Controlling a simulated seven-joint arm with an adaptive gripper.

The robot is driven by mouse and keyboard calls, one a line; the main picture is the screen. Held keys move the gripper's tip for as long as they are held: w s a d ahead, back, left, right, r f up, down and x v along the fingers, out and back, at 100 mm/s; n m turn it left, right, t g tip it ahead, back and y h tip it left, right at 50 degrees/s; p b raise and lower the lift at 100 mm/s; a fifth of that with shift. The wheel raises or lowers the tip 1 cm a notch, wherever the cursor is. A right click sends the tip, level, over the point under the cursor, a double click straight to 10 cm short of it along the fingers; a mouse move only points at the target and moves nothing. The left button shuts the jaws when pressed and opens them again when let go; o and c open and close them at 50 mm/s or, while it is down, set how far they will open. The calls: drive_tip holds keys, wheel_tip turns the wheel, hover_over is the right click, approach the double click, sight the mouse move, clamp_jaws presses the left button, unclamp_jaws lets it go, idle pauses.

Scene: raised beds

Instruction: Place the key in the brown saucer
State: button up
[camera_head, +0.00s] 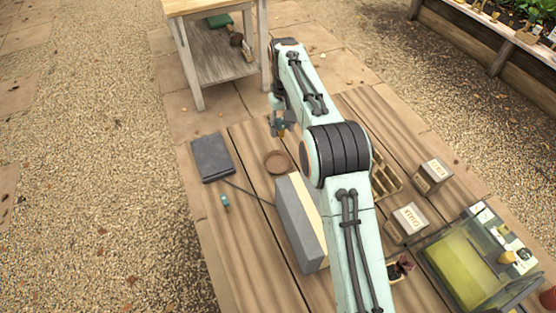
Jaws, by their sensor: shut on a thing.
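The brown saucer (278,162) lies on the wooden table, left of my arm and near the table's far end. My gripper (282,131) hangs above the table, just beyond the saucer in the picture and apart from it. It is shut on a small brass-coloured thing, which I take to be the key (281,133). The key is tiny here and partly hidden by the fingers, so its exact shape and tilt cannot be told. The visible part of the saucer looks empty.
A dark notebook (212,158) and a small teal item (225,201) lie left of the saucer. A long grey box (300,222) stands close in front of it. Small boxes (432,175), a wooden tray (384,182) and a glass tank (470,262) are on the right.

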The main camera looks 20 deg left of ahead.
hover_over(282, 171)
wheel_tip(282, 171, down, 14)
drive_tip(key=shift+s+r, duration=0.1)
drive_tip(key=shift+r, duration=0.05)
idle(0.4)
drive_tip(key=shift+f, duration=0.55)
drive_tip(key=o, duration=1)
drive_tip(key=shift+o, duration=0.2)
